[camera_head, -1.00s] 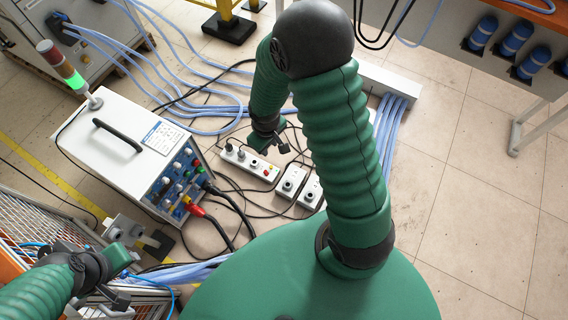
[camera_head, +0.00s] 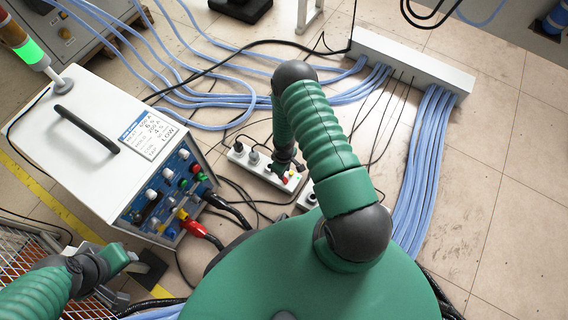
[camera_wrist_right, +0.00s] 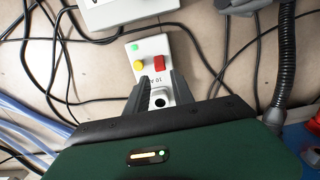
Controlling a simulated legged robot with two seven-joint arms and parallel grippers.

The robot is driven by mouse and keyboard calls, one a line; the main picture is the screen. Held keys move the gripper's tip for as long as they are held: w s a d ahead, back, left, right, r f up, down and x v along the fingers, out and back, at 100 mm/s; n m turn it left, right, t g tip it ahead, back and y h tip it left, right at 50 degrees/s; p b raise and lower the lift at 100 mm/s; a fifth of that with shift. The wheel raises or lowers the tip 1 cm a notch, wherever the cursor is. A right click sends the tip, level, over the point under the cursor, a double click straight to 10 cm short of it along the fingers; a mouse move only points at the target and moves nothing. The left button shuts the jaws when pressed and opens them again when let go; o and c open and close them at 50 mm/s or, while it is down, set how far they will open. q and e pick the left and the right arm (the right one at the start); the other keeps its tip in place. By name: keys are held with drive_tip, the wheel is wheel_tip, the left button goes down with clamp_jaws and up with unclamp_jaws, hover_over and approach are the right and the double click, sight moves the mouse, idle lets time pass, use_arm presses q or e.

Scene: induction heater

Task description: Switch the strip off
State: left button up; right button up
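The white power strip (camera_head: 248,167) lies on the floor right of the white heater box, with black plugs in its left part. My right gripper (camera_head: 288,174) hangs over its right end and hides part of it. In the right wrist view the strip's end (camera_wrist_right: 136,56) shows a green light (camera_wrist_right: 135,46), a yellow button (camera_wrist_right: 139,65) and a red switch (camera_wrist_right: 159,63). The right fingers (camera_wrist_right: 164,80) are apart and empty, with their tips just short of the red switch; contact cannot be told. My left gripper (camera_head: 118,262) is at the lower left, its fingers unclear.
The heater box (camera_head: 90,150) with its lit green lamp (camera_head: 32,52) stands left. A white box (camera_wrist_right: 118,12) lies beyond the strip's end. Black cables cross the floor around the strip. Blue hoses (camera_head: 425,150) run at the right, with clear tiles (camera_head: 500,190) beyond.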

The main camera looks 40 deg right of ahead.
wheel_tip(320, 180, down, 6)
drive_tip(key=b, duration=0.2)
drive_tip(key=shift+f+b, duration=0.1)
drive_tip(key=shift+b, duration=0.3)
drive_tip(key=shift+f, duration=0.45)
drive_tip(key=shift+r, duration=0.1)
drive_tip(key=shift+c, duration=0.3)
clamp_jaws()
